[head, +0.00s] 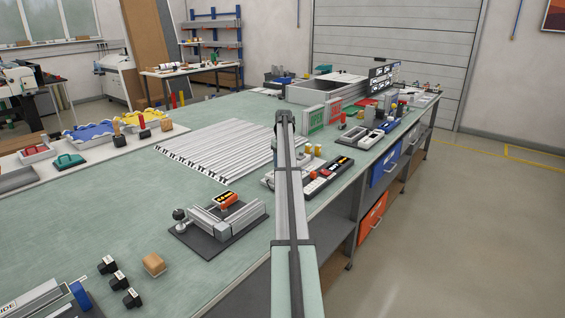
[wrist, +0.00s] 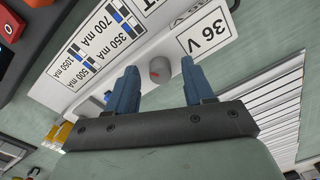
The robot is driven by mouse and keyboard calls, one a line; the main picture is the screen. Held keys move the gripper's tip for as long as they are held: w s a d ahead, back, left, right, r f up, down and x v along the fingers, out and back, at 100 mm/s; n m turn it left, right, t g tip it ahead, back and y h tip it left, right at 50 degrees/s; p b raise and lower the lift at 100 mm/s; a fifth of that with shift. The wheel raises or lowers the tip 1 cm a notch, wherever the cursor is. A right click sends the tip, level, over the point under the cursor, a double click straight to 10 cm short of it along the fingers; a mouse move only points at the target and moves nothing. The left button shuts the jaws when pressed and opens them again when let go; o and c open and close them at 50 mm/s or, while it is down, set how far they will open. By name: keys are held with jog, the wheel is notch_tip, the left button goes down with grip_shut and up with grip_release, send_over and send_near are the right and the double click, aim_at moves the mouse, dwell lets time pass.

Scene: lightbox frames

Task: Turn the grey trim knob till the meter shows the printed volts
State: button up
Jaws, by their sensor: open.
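The grey trim knob (wrist: 160,71), with a small red mark on it, sits on a white unit (wrist: 150,42) in the wrist view. My gripper (wrist: 159,64) is open. Its two blue fingertips lie to either side of the knob in the picture, with gaps; I cannot tell their height over it. A printed label (wrist: 203,34) beside the knob reads 36 V. In the head view my arm hides the knob and most of the unit. I cannot make out a meter reading in either view.
The unit also carries a printed current table (wrist: 98,45) with blue-and-white switch marks. A dark device with a red part (wrist: 12,25) is near the wrist view's upper left. In the head view, a slatted white panel (head: 215,148) and a grey clamp fixture (head: 222,217) lie left of my arm.

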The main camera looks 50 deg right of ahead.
jog(key=shift+r, duration=0.1)
notch_tip(320, 180, up, 14)
jog(key=shift+d, duration=0.2)
dwell(0.3)
jog(key=shift+s+f, duration=0.1)
jog(key=shift+f, duration=0.1)
